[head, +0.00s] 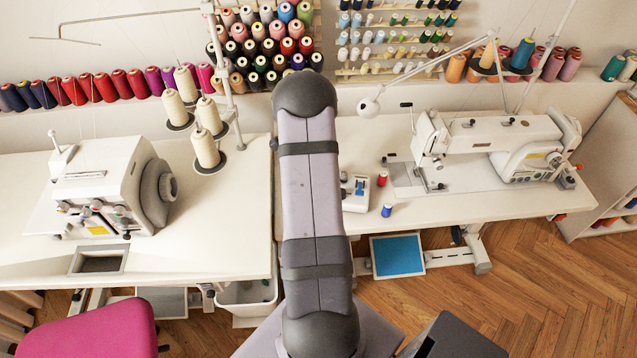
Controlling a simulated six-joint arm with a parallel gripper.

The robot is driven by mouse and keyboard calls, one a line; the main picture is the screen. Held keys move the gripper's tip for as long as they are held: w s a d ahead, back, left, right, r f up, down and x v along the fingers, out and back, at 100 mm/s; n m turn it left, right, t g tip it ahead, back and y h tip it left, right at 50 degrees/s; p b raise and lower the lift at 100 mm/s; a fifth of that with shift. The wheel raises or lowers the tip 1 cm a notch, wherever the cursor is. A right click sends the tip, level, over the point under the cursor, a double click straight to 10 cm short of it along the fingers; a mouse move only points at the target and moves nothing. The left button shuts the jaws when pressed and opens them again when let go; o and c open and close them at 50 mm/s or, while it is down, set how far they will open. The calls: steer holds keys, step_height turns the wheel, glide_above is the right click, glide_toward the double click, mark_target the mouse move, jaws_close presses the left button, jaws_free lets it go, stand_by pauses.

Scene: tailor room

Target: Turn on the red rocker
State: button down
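A small white box (356,193) sits on the right sewing table, just right of my arm, which covers its left part. It carries a dark grey piece on top. No red rocker can be made out on the visible part. A small red thing (382,178), which looks like a thread spool, stands just right of the box. My arm rises up the middle of the head view; its far end and my gripper are not visible, so the fingers cannot be seen.
A blue spool (387,210) stands near the front edge of the right table (450,207). A white sewing machine (490,140) is farther right. An overlocker (115,187) and thread cones (206,150) stand left. A thin lamp arm (440,62) hangs above the right table.

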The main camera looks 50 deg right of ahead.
steer(key=shift+s+d+f+b, duration=0.1)
steer(key=shift+s+f+b, duration=0.05)
steer(key=shift+f+b, duration=0.45)
steer(key=shift+r, duration=0.35)
steer(key=shift+w+a+r, duration=0.25)
steer(key=shift+w+a, duration=0.15)
steer(key=shift+w, duration=0.25)
